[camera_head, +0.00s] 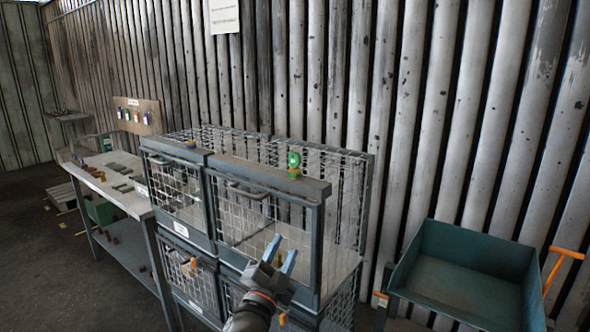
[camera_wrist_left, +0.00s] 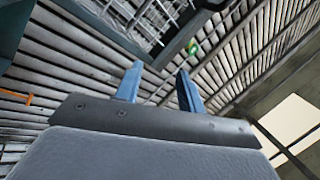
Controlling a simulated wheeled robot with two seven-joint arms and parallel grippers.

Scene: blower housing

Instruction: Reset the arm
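My left gripper (camera_head: 279,257) shows in the head view with two blue fingers pointing up, in front of the right-hand wire mesh cage (camera_head: 318,250). Its fingers are apart with nothing between them. In the left wrist view the same gripper (camera_wrist_left: 158,88) has its fingers spread and empty, with the corrugated wall behind. Part of the cage (camera_wrist_left: 165,45) shows above the fingers there. My right gripper is not in either view.
A green round item (camera_head: 294,160) stands on the cage's top front rail. A workbench (camera_head: 125,200) with small parts is at left. A dark green open bin (camera_head: 470,250) with an orange handle (camera_head: 567,253) stands at right. Bare floor (camera_head: 35,230) lies at far left.

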